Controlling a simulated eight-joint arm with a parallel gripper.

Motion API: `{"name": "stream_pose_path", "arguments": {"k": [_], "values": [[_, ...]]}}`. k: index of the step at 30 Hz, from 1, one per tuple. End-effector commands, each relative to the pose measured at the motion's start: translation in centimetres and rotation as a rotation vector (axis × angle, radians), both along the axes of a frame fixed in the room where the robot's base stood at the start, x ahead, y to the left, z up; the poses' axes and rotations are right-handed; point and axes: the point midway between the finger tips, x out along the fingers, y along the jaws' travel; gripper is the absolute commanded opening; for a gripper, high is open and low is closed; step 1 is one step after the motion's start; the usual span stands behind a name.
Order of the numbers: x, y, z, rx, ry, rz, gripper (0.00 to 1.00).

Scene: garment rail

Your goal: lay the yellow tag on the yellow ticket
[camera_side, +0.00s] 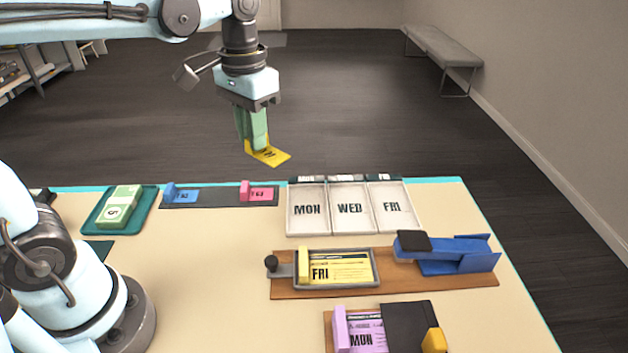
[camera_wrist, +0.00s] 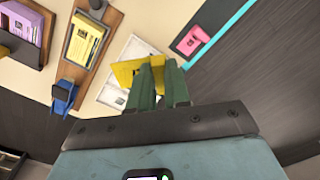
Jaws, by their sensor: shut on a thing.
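My gripper (camera_side: 256,143) is shut on the yellow tag (camera_side: 272,156) and holds it in the air above the back edge of the table. In the wrist view the yellow tag (camera_wrist: 125,73) shows at the green fingertips (camera_wrist: 158,75). The yellow ticket (camera_side: 345,268), printed FRI, lies in a grey frame on a wooden board (camera_side: 440,283), with a yellow upright block (camera_side: 304,262) at its left end. The yellow ticket also shows in the wrist view (camera_wrist: 86,45). The tag is well apart from the ticket, behind it and to its left.
A three-part tray (camera_side: 349,232) marked MON, WED and FRI stands between tag and ticket. A blue stapler-like device (camera_side: 450,254) sits on the board's right end. Blue (camera_side: 185,195) and pink (camera_side: 258,193) tags lie on a dark strip. A purple MON ticket (camera_side: 366,335) is in front.

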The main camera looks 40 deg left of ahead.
Motion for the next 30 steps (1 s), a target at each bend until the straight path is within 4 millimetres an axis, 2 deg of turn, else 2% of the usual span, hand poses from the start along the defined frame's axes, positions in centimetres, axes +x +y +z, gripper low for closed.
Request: {"name": "stream_pose_path", "arguments": {"k": [15,19,23,30], "values": [[0.2,-0.2,0.0,0.000,0.000,-0.029,0.00],[0.4,-1.0,-0.3,0.000,0.000,0.001,0.00],[0.9,-3.2,-1.0,0.000,0.000,0.084,0.00],[1.5,-9.3,-3.0,0.000,0.000,0.333,0.00]]}}
